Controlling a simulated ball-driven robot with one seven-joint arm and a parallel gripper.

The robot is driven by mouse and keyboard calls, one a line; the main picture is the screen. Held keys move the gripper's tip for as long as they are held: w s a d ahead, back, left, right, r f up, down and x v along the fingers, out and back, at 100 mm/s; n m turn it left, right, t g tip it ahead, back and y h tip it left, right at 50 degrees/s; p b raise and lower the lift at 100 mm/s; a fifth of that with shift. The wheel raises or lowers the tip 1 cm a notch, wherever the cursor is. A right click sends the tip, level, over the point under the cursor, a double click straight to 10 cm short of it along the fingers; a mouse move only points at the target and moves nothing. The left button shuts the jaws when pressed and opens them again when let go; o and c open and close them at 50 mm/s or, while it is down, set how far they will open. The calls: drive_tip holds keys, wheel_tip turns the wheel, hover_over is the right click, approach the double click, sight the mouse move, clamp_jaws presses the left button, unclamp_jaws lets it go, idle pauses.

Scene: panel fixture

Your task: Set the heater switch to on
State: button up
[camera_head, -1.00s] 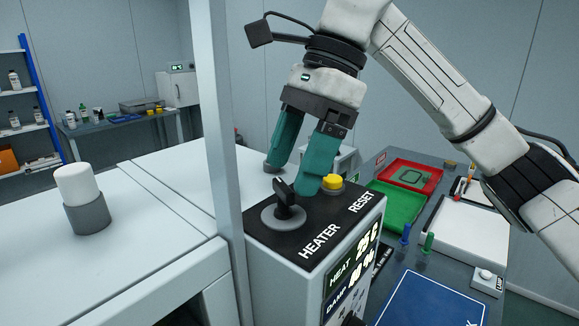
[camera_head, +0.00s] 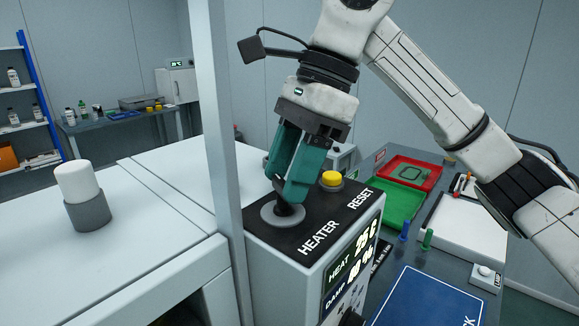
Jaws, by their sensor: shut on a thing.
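The heater switch (camera_head: 284,213) is a black lever on a round grey base on the dark panel top, behind the HEATER label (camera_head: 318,238). My gripper (camera_head: 287,197) points down over it, with its green fingers closed on the lever. The fingers hide most of the lever, so its exact angle cannot be told. The display (camera_head: 352,262) on the panel's front reads HEAT 25 C and a DAMP percentage that is hard to read.
A yellow RESET button (camera_head: 331,179) stands just right of my fingers. A grey upright post (camera_head: 219,150) rises close on the left. A white cylinder in a grey holder (camera_head: 80,195) stands further left. Red (camera_head: 411,164) and green (camera_head: 388,222) trays lie on the right-hand bench.

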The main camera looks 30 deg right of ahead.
drive_tip(key=shift+c, duration=0.8)
drive_tip(key=shift+f+m, duration=0.1)
drive_tip(key=shift+m, duration=0.2)
drive_tip(key=shift+m+t+b, duration=0.3)
drive_tip(key=shift+m+b, duration=0.2)
drive_tip(key=shift+b, duration=0.25)
drive_tip(key=m+b, duration=0.1)
drive_tip(key=m+t+b, duration=0.1)
drive_tip(key=m, duration=0.1)
drive_tip(key=m+b, duration=0.1)
drive_tip(key=shift+s+f+h, duration=0.1)
drive_tip(key=shift+s+h, duration=0.15)
drive_tip(key=shift+h, duration=0.15)
drive_tip(key=m+b, duration=0.1)
drive_tip(key=m, duration=0.1)
drive_tip(key=m+t+h+b, duration=0.1)
drive_tip(key=m, duration=0.1)
drive_tip(key=shift+s+a+m+t+b, duration=0.1)
drive_tip(key=shift+a+m+t+b, duration=0.1)
drive_tip(key=shift+m+t+b, duration=0.15)
drive_tip(key=shift+a+m+h+b, duration=0.1)
drive_tip(key=shift+m+h+b, duration=0.55)
drive_tip(key=shift+m, duration=0.7)
drive_tip(key=shift+r, duration=0.2)
